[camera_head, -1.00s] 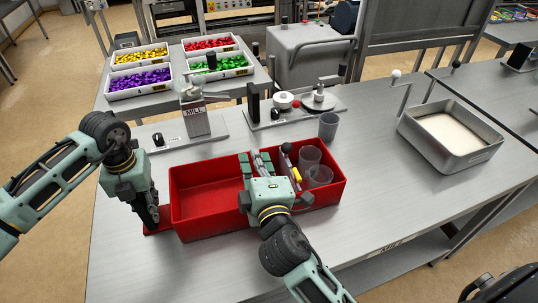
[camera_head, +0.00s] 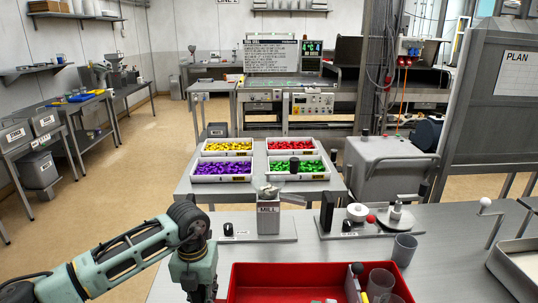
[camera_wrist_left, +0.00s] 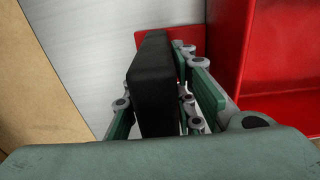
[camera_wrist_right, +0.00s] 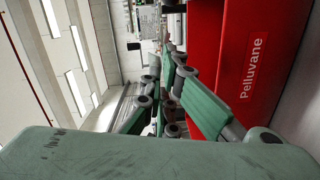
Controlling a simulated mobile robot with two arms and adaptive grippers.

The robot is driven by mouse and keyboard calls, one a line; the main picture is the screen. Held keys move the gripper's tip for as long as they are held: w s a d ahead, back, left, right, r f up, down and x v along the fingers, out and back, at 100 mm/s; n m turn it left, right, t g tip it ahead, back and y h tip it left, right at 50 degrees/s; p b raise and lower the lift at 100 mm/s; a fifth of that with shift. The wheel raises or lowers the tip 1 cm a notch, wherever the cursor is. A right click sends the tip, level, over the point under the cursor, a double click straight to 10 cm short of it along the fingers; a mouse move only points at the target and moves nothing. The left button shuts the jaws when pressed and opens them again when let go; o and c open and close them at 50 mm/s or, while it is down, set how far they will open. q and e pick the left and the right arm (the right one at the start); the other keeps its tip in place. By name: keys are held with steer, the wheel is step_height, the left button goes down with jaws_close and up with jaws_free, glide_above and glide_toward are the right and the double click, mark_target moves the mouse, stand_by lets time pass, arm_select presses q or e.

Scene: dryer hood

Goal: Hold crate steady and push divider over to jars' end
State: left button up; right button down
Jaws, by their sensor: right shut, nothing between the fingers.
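The red crate (camera_head: 290,268) shows at the bottom of the head view, its lower part cut off. The grey divider (camera_head: 351,287) with a black knob (camera_head: 357,268) stands inside towards the right, beside the clear jars (camera_head: 380,282). Whether divider and jars touch I cannot tell. My left gripper (camera_wrist_left: 165,100) is at the crate's left end, its fingers around a black upright grip (camera_wrist_left: 155,90) above a red tab (camera_wrist_left: 195,38). My right gripper (camera_wrist_right: 170,100) is shut and empty, beside a red crate wall lettered "Pelluvane" (camera_wrist_right: 250,65); it is outside the head view.
A grey cup (camera_head: 404,249) stands on the table just behind the crate's right end. A mill (camera_head: 268,218) and a plate with a black post (camera_head: 327,212) stand farther back. A metal tray (camera_head: 515,268) is at the right. Bare table lies left of the crate.

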arm_select(q)
steer(key=o, duration=0.3)
steer(key=shift+w, duration=0.1)
steer(key=shift+o, duration=0.2)
steer(key=shift+r, duration=0.1)
